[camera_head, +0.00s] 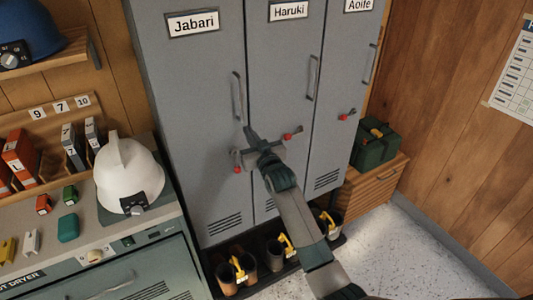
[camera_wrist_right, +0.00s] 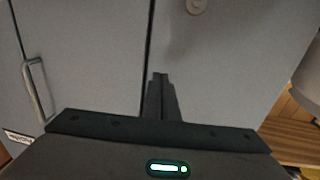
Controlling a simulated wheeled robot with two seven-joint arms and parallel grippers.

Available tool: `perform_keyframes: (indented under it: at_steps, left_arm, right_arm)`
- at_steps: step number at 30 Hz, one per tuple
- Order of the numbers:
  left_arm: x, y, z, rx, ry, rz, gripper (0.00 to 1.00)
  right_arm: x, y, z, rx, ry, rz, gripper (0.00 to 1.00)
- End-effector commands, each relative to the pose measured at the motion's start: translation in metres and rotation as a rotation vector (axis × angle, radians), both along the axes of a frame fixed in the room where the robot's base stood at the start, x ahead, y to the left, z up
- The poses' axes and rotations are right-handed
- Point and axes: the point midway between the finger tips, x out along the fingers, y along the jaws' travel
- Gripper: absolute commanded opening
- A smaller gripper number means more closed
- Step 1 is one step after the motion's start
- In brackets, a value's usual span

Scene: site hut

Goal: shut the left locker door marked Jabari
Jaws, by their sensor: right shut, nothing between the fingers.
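The Jabari locker door (camera_head: 195,85) is the left of three grey doors in the head view, with its nameplate at the top and a bar handle (camera_head: 238,97) near its right edge. It looks flush or nearly flush with the Haruki door (camera_head: 283,70); I cannot tell if a small gap is left. My right gripper (camera_head: 250,133) is shut and empty, in front of the Jabari door's right edge, just below the handle. In the right wrist view the shut fingers (camera_wrist_right: 160,85) point at the grey doors near a dark vertical seam. Contact cannot be told. My left gripper is not in view.
The Aoife door (camera_head: 345,90) is on the right. A counter with a white helmet (camera_head: 128,178) stands at left. Boots and cups with yellow parts (camera_head: 246,268) stand on a dark tray below. A green box (camera_head: 374,145) sits on a wooden cabinet. Floor (camera_head: 410,240) at right is clear.

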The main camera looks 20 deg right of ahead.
Motion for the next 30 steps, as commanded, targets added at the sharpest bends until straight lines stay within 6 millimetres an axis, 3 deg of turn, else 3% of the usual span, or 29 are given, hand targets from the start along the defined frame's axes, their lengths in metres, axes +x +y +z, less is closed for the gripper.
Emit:
perform_keyframes:
  at_steps: [11,24,30]
  left_arm:
    - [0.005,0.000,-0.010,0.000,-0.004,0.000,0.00]
    - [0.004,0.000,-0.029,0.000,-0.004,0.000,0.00]
    - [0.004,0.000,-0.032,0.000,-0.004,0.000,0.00]
  right_arm:
    - [-0.025,-0.005,-0.002,0.000,-0.001,0.000,0.00]
    - [-0.083,-0.016,-0.003,0.000,0.001,0.001,0.00]
    - [-0.096,-0.018,-0.002,0.000,0.001,0.001,0.00]
